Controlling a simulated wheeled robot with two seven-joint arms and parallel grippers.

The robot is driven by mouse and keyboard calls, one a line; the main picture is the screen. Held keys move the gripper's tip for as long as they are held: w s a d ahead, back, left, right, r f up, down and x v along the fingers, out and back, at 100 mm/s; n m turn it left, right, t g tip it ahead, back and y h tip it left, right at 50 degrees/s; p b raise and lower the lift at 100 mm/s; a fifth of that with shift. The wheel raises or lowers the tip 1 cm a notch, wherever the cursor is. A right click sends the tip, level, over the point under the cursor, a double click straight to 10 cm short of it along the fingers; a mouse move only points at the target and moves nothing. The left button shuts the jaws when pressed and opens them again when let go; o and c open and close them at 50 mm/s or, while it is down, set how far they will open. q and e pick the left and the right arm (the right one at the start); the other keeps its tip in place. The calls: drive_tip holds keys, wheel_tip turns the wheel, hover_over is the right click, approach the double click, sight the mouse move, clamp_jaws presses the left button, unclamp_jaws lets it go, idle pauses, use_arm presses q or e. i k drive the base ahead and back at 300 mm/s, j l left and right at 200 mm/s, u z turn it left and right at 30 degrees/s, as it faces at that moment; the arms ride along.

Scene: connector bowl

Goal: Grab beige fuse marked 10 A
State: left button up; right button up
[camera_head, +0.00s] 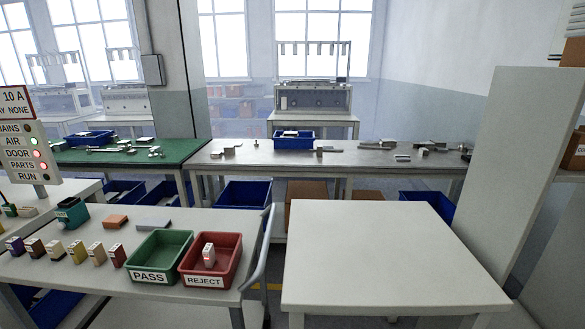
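A row of several small fuse-like blocks stands on the left table: a purple one (15,246), a dark brown one (35,248), a pale yellow-beige one (55,250), a yellow one (76,252), another pale beige one (96,254) and a dark red one (116,256). Their markings are too small to read, so I cannot tell which is 10 A. A whitish-pink block (209,255) stands in the red REJECT tray (190,270). Neither of my grippers is in view.
The green PASS tray (148,276) is empty beside the red one. A teal device (72,212), an orange block (115,222) and a grey block (154,224) lie behind the row. A sign (14,103) reads 10 A. The right table (385,255) is bare.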

sight(96, 251)
drive_tip(key=u, duration=1.55)
drive_tip(key=i+j+z, duration=0.15)
drive_tip(key=z, duration=0.25)
drive_tip(key=i+j+z, duration=0.15)
drive_tip(key=z, duration=0.25)
drive_tip(key=j+z, duration=0.4)
drive_tip(key=i, duration=0.05)
